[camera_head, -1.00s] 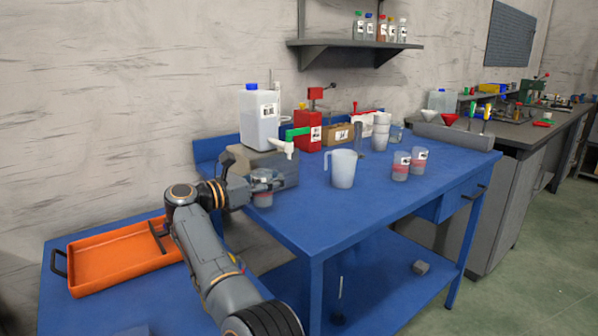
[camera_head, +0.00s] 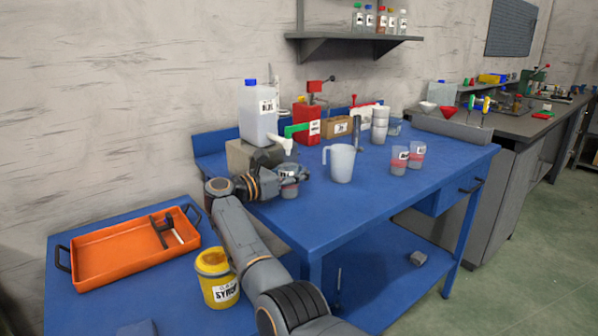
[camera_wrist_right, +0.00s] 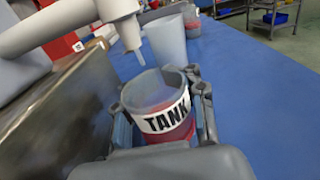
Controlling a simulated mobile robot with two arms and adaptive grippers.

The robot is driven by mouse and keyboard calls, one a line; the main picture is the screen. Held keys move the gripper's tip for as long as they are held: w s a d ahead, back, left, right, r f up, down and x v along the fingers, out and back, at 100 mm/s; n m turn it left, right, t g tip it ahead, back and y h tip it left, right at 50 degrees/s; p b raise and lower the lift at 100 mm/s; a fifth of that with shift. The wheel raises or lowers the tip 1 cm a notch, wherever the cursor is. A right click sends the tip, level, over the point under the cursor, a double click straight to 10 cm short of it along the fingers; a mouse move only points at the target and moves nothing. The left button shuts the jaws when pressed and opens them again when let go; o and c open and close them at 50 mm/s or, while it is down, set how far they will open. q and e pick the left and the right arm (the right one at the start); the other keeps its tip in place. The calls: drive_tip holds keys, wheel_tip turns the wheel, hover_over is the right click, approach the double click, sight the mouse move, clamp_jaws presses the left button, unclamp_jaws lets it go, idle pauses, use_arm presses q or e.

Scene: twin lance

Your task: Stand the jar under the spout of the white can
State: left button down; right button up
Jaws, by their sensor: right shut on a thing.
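The white can (camera_head: 258,112) with a blue cap stands on a grey block (camera_head: 250,155) at the left end of the blue table. Its white spout (camera_head: 287,143) with a green handle points out over the table; the spout also shows in the right wrist view (camera_wrist_right: 128,32). The jar (camera_wrist_right: 165,100), grey with a red lower part and a TANK label, is between the fingers of my right gripper (camera_head: 290,182). The jar (camera_head: 290,189) is upright, close below the spout. In the wrist view the spout tip is just beyond the jar's rim. My left gripper is out of view.
A clear jug (camera_head: 340,163) stands right of the jar. Two labelled jars (camera_head: 399,160) stand farther right. A red can (camera_head: 306,122) is behind. An orange tray (camera_head: 130,250) and a yellow syrup tub (camera_head: 216,278) are on the lower left table.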

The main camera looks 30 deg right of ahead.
sight(289, 175)
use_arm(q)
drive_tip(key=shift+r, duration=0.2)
use_arm(e)
drive_tip(key=shift+f, duration=0.1)
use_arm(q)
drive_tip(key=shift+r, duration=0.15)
use_arm(e)
drive_tip(key=o, duration=1.1)
drive_tip(key=shift+r, duration=0.2)
drive_tip(key=a, duration=0.3)
drive_tip(key=shift+f, duration=0.15)
drive_tip(key=a, duration=0.8)
drive_tip(key=shift+s, duration=0.4)
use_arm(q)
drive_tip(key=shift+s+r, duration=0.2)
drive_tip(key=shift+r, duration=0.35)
use_arm(e)
drive_tip(key=shift+a, duration=0.5)
